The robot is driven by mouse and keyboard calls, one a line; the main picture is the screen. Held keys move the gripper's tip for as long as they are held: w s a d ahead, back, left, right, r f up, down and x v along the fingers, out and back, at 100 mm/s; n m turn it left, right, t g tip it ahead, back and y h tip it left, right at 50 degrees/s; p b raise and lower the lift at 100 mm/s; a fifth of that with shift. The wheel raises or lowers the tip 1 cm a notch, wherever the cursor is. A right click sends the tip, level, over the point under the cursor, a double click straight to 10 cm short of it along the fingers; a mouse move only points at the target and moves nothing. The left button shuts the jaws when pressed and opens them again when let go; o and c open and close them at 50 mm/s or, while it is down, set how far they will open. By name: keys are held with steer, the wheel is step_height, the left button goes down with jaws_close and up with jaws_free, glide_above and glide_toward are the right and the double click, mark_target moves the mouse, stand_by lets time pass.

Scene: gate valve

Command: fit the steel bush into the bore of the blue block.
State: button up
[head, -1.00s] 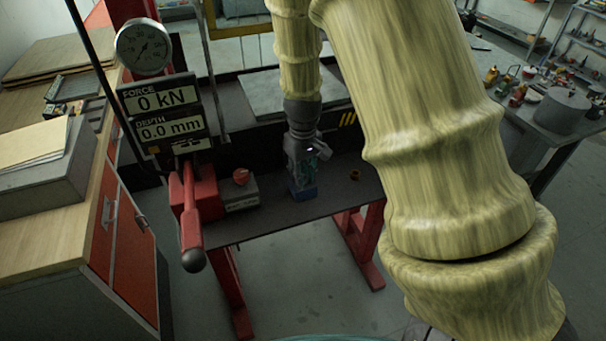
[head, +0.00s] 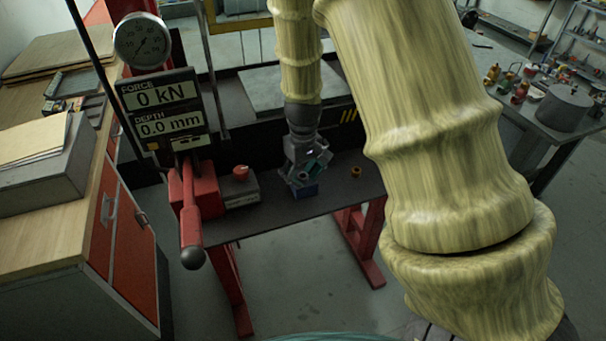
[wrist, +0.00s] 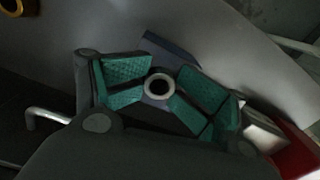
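The blue block (head: 305,190) stands on the dark press table, and part of it shows behind the fingers in the wrist view (wrist: 172,50). The steel bush (wrist: 159,86) is a grey ring with a dark hole, seen end-on between the green finger pads in the wrist view. In the head view the bush (head: 303,176) is upright at the top of the block. How deep it sits in the bore cannot be told. My gripper (head: 305,168) is directly over the block with its fingers spread to either side of the bush.
A brass-coloured ring (head: 356,171) lies on the table right of the block. A grey box with a red knob (head: 240,173) stands to the left, beside the red press lever (head: 191,225). The display (head: 163,110) reads 0 kN and 0.0 mm.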

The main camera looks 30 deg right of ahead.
mark_target(304, 175)
steer(key=shift+s+r, duration=0.1)
steer(key=shift+r, duration=0.05)
steer(key=shift+r, duration=0.1)
steer(key=shift+w+d+r, duration=0.1)
steer(key=shift+w+r, duration=0.05)
steer(key=shift+r, duration=0.35)
steer(key=shift+w+d+r, duration=0.1)
steer(key=shift+r, duration=0.4)
step_height(304, 175, up, 11)
steer(key=b, duration=0.2)
steer(key=shift+r, duration=0.1)
steer(key=shift+s+a, duration=0.1)
steer(key=shift+s, duration=0.05)
